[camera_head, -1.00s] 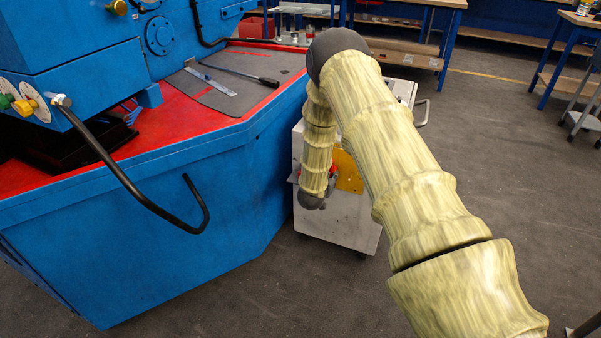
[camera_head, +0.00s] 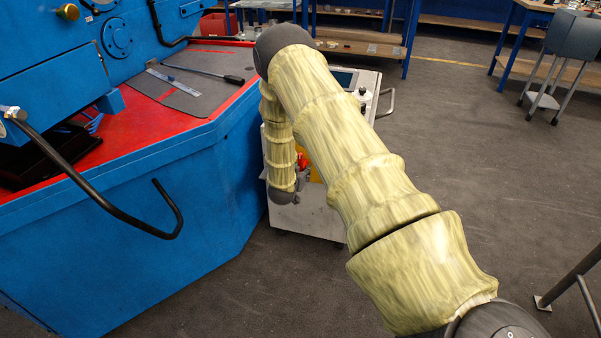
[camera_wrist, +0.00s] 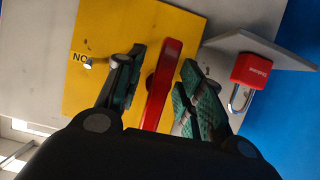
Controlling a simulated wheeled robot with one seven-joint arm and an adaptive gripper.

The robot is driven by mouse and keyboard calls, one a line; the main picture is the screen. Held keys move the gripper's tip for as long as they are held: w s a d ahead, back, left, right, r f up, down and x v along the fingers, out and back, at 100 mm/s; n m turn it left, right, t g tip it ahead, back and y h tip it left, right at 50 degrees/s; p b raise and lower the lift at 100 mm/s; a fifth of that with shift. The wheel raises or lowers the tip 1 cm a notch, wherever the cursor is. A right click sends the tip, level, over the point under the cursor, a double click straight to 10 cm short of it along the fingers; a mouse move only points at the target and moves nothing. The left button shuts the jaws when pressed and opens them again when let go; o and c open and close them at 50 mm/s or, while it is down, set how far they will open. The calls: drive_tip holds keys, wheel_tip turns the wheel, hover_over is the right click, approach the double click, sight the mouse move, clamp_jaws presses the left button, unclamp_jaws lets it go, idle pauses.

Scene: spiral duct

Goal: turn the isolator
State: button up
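The isolator shows in the wrist view as a long red handle (camera_wrist: 164,84) on a yellow plate (camera_wrist: 168,24). The handle stands nearly upright in the picture, leaning slightly. My gripper (camera_wrist: 163,62) is open, with one green-padded finger on each side of the handle. A gap shows on the left; the right finger is closer, and I cannot tell whether it touches. In the head view my arm hides most of the grey-white cabinet (camera_head: 314,219). My gripper and the handle cannot be made out clearly there.
A blue machine (camera_head: 130,255) with a bent black lever (camera_head: 95,192) stands left of the cabinet.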

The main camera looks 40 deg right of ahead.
drive_tip(key=shift+a+r, duration=0.1)
drive_tip(key=v, duration=1.1)
drive_tip(key=shift+s+a, duration=0.3)
drive_tip(key=shift+s, duration=0.05)
